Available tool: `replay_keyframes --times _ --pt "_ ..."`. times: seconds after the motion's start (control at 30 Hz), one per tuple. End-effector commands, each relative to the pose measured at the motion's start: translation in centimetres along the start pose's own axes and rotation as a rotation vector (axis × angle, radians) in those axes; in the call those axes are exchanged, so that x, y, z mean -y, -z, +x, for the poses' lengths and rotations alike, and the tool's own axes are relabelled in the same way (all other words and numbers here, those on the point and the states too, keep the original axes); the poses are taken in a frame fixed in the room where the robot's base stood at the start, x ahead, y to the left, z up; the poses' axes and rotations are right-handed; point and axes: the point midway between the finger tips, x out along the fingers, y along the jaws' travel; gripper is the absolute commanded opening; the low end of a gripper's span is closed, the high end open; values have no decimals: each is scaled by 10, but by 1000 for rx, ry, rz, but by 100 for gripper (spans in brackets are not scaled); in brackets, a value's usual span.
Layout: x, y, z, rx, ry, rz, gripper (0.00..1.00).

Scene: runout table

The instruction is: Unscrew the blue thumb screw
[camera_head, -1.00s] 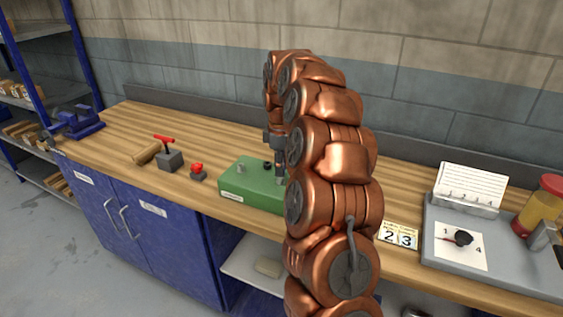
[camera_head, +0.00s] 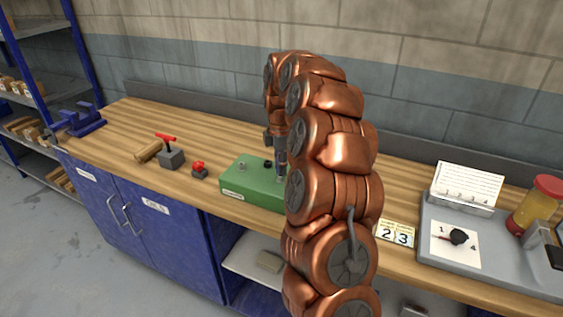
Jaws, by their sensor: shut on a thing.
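A green block (camera_head: 247,187) with a pale label on its front sits on the workbench, with a grey peg and a dark knob on its top. My gripper (camera_head: 281,175) points straight down at the block's top, right of the knob. Its fingers are shut at the block's top. The blue thumb screw cannot be made out separately; the fingers and my copper-coloured arm cover that spot and the block's right part.
Left of the block stand a red push button (camera_head: 199,170), a grey box with a red lever (camera_head: 171,158) and a blue vise (camera_head: 82,121).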

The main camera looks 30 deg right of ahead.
Motion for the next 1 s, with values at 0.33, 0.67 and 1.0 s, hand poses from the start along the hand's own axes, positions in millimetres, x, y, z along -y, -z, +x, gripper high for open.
replay_keyframes --times 0.33,0.67,1.0 --pt "0 0 -1 0 2 -35 0" --pt "0 0 -2 -1 0 -348 0" --pt "0 0 0 0 0 -401 0"
